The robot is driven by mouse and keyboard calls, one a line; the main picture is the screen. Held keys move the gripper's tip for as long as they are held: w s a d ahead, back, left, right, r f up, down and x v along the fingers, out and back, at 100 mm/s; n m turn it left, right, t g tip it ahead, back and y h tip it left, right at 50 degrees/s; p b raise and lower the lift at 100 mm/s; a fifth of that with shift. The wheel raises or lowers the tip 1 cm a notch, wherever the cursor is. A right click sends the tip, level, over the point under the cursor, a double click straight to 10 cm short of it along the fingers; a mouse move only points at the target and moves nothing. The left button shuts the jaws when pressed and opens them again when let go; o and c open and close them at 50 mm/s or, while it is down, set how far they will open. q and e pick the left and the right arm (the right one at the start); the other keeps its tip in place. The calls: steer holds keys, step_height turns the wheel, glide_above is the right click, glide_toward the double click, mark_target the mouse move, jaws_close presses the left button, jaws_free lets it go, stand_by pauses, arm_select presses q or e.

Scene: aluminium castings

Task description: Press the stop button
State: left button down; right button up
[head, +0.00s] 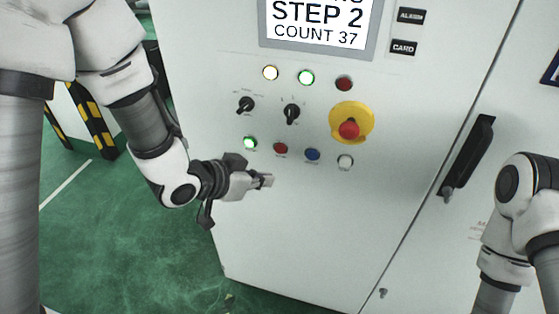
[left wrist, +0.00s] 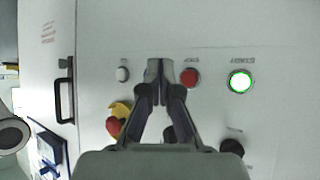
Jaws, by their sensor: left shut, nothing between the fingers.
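A small red button (head: 280,148) sits in the lower row of the white cabinet's panel, between a lit green button (head: 250,143) and a blue button (head: 312,154). In the left wrist view the red button (left wrist: 191,77) is just right of my fingertips, with a small upside-down label too blurred to read surely. My left gripper (head: 266,181) is shut and empty, below the red button in the head view; its closed tips (left wrist: 160,68) show in the wrist view and appear to hide the blue button. Whether the tips touch the panel cannot be told. My right gripper is out of view.
A red mushroom button on a yellow disc (head: 366,113) sits right of two black rotary switches (head: 291,113). A white button (head: 345,162) ends the lower row. A screen (head: 318,22) is above. A black door handle (head: 470,158) stands out at right.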

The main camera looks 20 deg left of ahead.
mark_target(280, 148)
arm_select(q)
steer(key=shift+w+d+r+p, duration=0.1)
steer(key=shift+w+p, duration=0.8)
steer(key=shift+w, duration=2.25)
steer(key=shift+w+p, duration=0.3)
steer(key=shift+w, duration=0.45)
steer(key=shift+s, duration=0.8)
